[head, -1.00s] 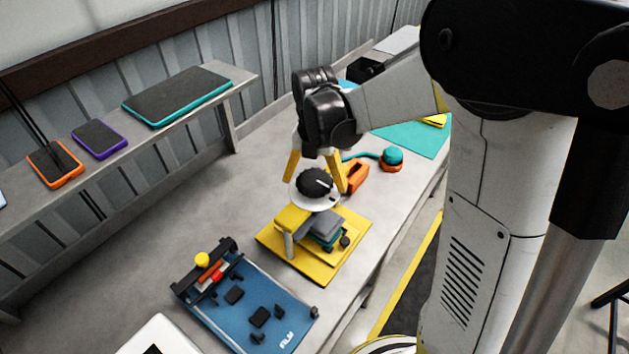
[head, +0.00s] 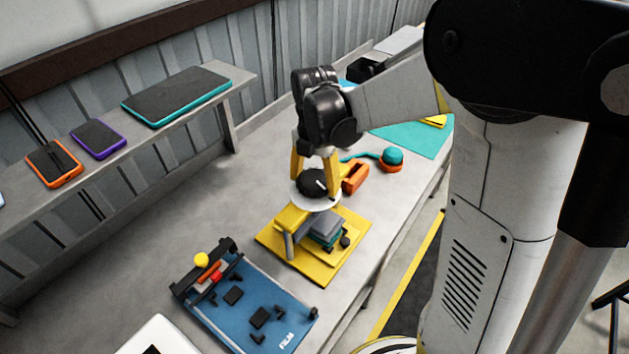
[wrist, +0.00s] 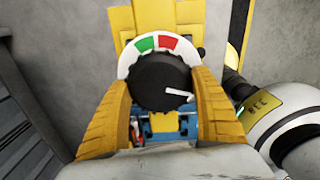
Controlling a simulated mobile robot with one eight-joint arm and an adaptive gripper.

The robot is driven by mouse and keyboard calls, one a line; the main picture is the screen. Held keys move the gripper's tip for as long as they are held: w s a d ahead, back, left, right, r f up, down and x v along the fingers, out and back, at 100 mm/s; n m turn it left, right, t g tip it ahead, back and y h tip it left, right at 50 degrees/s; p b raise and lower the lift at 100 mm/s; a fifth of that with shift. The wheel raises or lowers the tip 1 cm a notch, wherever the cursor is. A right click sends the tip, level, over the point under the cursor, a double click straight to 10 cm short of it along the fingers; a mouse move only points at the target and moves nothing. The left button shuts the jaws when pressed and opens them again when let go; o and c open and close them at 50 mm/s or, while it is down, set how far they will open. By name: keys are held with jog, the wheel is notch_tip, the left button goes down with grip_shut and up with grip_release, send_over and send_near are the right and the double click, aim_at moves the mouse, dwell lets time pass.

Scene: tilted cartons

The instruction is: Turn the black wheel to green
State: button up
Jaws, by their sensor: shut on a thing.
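In the wrist view the black wheel (wrist: 160,83) has a white pointer line (wrist: 179,93) aimed right and slightly down. A green mark (wrist: 145,44) and a red mark (wrist: 167,42) lie side by side on the disc's upper part; the pointer is at neither. My gripper (head: 316,172) is above the wheel with its yellow fingers shut on the wheel's sides. The finger pads (wrist: 160,112) flank the wheel in the wrist view.
A yellow base plate (head: 352,228) carries the stand. A blue board (head: 285,305) with small black parts lies in front left. An orange block (head: 355,177) and a teal ball (head: 393,157) lie to the right. A shelf (head: 222,100) runs along the wall.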

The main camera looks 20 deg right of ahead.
jog(key=m, duration=0.5)
jog(key=shift+m, duration=0.3)
jog(key=m+b, duration=0.1)
jog(key=m, duration=1.1)
jog(key=shift+m, duration=0.3)
jog(key=m, duration=1.1)
jog(key=shift+m, duration=0.4)
jog(key=m, duration=0.5)
jog(key=shift+m+b, duration=0.3)
jog(key=m, duration=1.1)
jog(key=shift+m, duration=0.3)
